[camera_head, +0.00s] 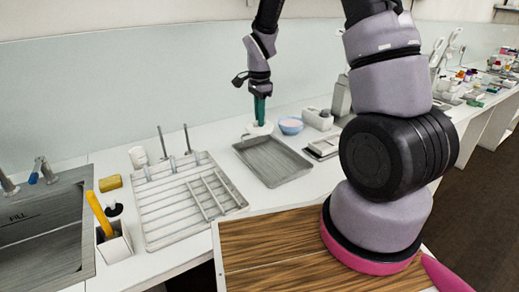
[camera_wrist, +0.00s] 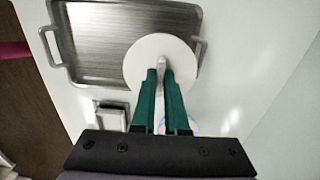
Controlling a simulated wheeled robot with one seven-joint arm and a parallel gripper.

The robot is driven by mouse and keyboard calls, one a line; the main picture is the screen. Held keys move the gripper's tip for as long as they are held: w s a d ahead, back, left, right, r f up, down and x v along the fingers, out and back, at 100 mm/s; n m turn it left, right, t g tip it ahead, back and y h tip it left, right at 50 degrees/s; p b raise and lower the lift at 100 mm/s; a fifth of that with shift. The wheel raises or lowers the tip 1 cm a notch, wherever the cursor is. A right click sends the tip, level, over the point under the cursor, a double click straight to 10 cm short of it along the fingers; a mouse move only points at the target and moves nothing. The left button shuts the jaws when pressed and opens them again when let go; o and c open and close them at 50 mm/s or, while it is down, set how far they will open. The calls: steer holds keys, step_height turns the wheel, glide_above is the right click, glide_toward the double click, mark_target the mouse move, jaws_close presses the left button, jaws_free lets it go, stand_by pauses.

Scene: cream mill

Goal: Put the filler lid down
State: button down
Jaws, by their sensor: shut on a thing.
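The filler lid (camera_wrist: 140,62) is a white round disc with a small upright grip at its middle. My gripper (camera_wrist: 161,75), with green fingers, is shut on that grip. In the head view my gripper (camera_head: 259,121) points straight down, and the lid (camera_head: 253,134) shows small and pale beneath it, at the far end of a grey metal tray (camera_head: 272,163). In the wrist view the lid overlaps one end of the tray (camera_wrist: 100,30) and hides part of its rim. I cannot tell whether the lid touches the counter or tray, or hangs just above.
A bowl (camera_head: 290,125) with pinkish contents stands right of the lid, with a white container (camera_head: 318,119) beyond it. A white rack (camera_head: 185,200) is left of the tray, and a sink (camera_head: 40,235) is further left. Bare counter (camera_head: 215,138) lies left of the lid.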

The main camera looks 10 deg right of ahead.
step_height(320, 180, down, 9)
stand_by(0.4)
steer(key=shift+f, duration=0.15)
steer(key=c, duration=0.9)
jaws_free()
steer(key=shift+c, duration=0.2)
